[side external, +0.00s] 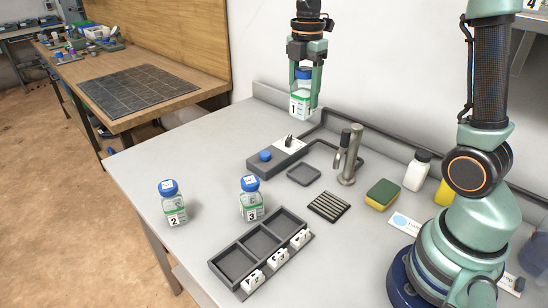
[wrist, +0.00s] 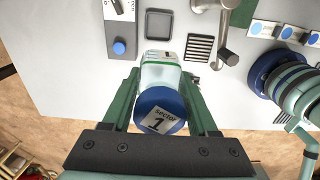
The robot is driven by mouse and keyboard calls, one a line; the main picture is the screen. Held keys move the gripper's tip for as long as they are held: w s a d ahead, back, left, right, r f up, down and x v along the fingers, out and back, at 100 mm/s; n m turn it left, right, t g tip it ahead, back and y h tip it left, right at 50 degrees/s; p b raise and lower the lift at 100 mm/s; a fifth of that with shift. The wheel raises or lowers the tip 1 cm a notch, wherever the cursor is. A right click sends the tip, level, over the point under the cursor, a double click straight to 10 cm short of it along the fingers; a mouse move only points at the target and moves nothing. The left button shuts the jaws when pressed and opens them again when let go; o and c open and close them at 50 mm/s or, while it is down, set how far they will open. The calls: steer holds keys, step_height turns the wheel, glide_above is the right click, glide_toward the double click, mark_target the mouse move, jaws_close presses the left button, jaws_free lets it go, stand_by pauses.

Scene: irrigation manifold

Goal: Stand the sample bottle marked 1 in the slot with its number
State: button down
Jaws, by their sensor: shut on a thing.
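The sample bottle marked 1 (side external: 299,104) is held upright in my gripper (side external: 304,92), high above the back of the bench. My gripper is shut on it, one finger on each side. In the wrist view the bottle (wrist: 160,74) shows between the fingers, its blue cap towards the camera with a label reading 1. The dark slotted rack (side external: 225,265) stands at the front of the bench. Its three slots are empty, with white number tags along the right side. The tag at the far end (side external: 300,239) seems to read 1, but is small.
Bottle 2 (side external: 173,205) and bottle 3 (side external: 251,200) stand left of and behind the rack. A metal tap (side external: 350,160), blue-button box (side external: 265,160), drain grate (side external: 329,206), sponge (side external: 382,194) and white bottle (side external: 417,170) stand further back and right.

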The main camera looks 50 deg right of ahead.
steer(key=s+a, duration=0.4)
steer(key=a, duration=0.4)
steer(key=s+a, duration=0.4)
steer(key=a, duration=0.3)
steer(key=f, duration=2)
steer(key=shift+s+a, duration=0.2)
steer(key=shift+c, duration=0.9)
jaws_free()
steer(key=shift+f, duration=0.1)
